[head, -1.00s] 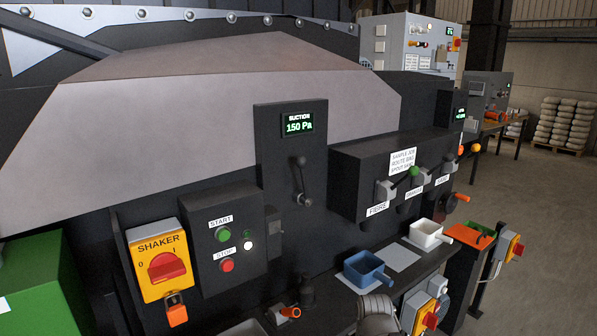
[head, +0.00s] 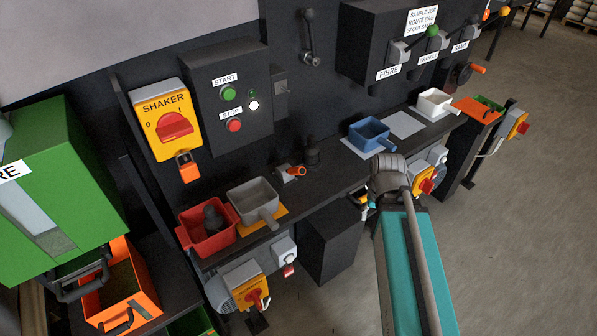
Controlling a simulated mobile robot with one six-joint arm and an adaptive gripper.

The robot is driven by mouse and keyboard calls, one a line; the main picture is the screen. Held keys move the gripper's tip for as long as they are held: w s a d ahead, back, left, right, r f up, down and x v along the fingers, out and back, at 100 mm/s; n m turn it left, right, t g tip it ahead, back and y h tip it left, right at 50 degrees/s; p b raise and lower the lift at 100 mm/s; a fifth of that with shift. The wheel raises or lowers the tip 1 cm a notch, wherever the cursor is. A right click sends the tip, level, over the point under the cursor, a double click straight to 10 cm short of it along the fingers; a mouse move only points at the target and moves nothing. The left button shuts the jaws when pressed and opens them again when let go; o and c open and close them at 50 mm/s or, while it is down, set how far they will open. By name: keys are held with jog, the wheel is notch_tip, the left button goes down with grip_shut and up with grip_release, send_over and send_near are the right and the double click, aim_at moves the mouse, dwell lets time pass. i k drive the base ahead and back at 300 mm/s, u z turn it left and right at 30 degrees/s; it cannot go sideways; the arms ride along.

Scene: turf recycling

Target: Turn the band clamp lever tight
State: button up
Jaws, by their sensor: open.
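No part is plainly marked as the band clamp. A short orange lever (head: 298,170) on a small grey block lies on the black shelf, beside a dark round fitting (head: 312,155); I cannot tell whether it is the clamp lever. Another orange handle (head: 477,70) sticks out from a dark round part below the SAND outlet. My arm rises from the lower right, with a teal link and a grey joint in front of the shelf edge. My gripper cannot be made out; it is hidden by the arm or outside the picture.
A red bin (head: 190,234), grey scoop (head: 256,203), blue scoop (head: 369,134) and white scoop (head: 436,103) stand along the shelf. The SHAKER switch (head: 172,126) and START/STOP box (head: 228,95) are on the wall. A green box (head: 65,190) fills the left.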

aim_at(296, 170)
jog(key=z, duration=0.35)
jog(key=k, duration=1.25)
jog(key=u, duration=0.7)
jog(key=i, duration=1)
jog(key=z, duration=0.05)
